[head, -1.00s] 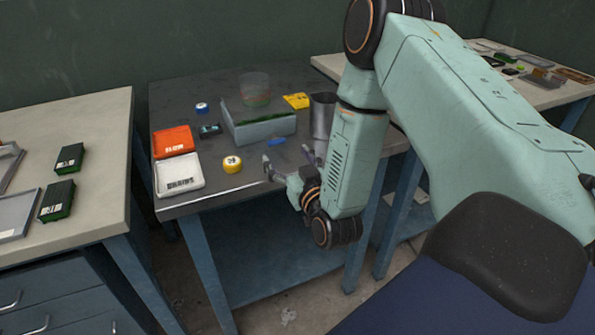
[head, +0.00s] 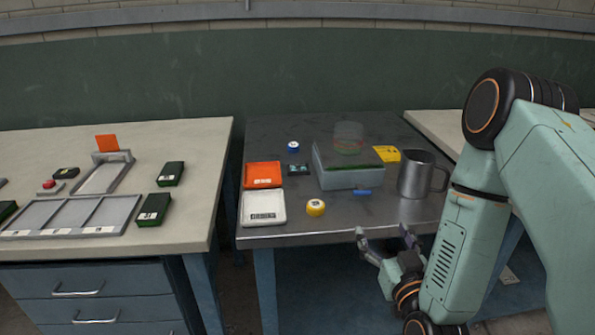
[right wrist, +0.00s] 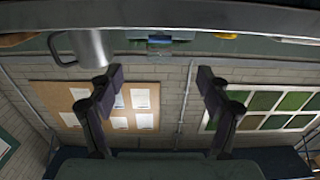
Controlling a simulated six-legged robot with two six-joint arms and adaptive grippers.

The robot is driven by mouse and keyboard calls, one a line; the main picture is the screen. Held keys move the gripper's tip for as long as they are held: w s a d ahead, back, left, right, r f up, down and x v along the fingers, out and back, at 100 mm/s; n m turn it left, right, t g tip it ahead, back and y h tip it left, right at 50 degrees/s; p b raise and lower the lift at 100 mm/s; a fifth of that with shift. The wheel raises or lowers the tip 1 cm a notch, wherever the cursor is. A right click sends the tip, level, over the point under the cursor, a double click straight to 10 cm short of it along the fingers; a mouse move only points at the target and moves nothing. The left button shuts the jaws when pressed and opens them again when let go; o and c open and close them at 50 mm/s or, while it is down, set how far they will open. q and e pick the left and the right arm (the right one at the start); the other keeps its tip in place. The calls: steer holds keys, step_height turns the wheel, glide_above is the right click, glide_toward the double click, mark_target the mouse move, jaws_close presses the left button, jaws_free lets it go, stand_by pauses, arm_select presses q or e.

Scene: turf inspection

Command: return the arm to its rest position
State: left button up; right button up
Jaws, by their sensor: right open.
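My right arm (head: 465,220) comes in from the right in the head view. Its gripper (head: 384,240) is at the front edge of the dark metal table (head: 320,234), below and left of the metal jug (head: 416,176). The jaws are apart with nothing between them. In the right wrist view the two fingers (right wrist: 158,88) are spread wide, and the jug (right wrist: 88,46) shows beyond the left finger. My left gripper is not in view.
On the dark table stand a grey box (head: 348,178) with a clear container (head: 348,138) at it, an orange tray (head: 263,175), a white tray (head: 263,207), a yellow roll (head: 315,207) and a yellow card (head: 386,154). A pale bench (head: 205,150) holds green boxes (head: 154,209) at left.

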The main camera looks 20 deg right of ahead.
mark_target(363, 194)
steer(key=x, duration=1.1)
steer(key=shift+w+r, duration=0.15)
steer(key=shift+w, duration=0.2)
steer(key=shift+w+d, duration=0.1)
steer(key=shift+w, duration=0.1)
